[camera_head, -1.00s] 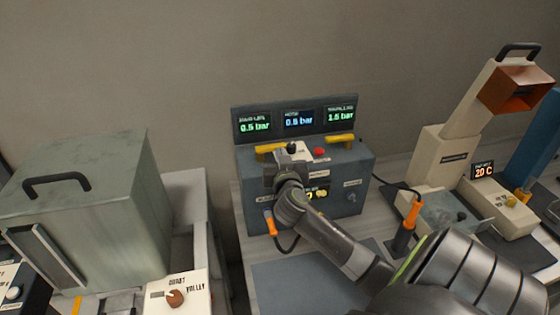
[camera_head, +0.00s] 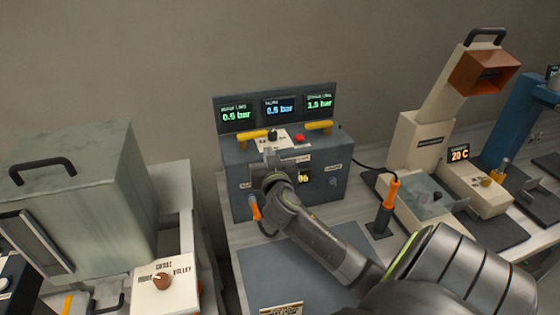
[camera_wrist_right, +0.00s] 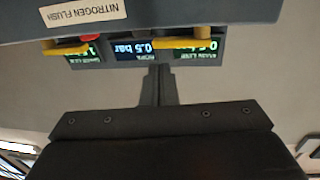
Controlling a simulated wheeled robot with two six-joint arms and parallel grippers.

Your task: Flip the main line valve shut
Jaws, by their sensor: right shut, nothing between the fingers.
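The blue-grey valve box (camera_head: 325,165) stands against the wall, with two yellow lever handles on top. The left yellow handle (camera_head: 251,137) and right yellow handle (camera_head: 319,126) both lie roughly sideways under the displays. Their name labels are too small to read. In the right wrist view, which is upside down, they are the right-hand handle (camera_wrist_right: 185,43) and left-hand handle (camera_wrist_right: 67,49). My right gripper (camera_head: 268,157) is shut and empty at the box's front upper edge, just below the left handle and apart from it. Its fingers (camera_wrist_right: 158,84) point at the displays. My left gripper is out of view.
A black knob (camera_head: 272,134) and red button (camera_head: 299,139) sit between the handles. Pressure displays (camera_head: 279,107) stand behind. An orange-handled tool (camera_head: 390,194) stands right of the box, with a cable. A grey lidded machine (camera_head: 85,185) is at left, a beige device (camera_head: 425,135) at right.

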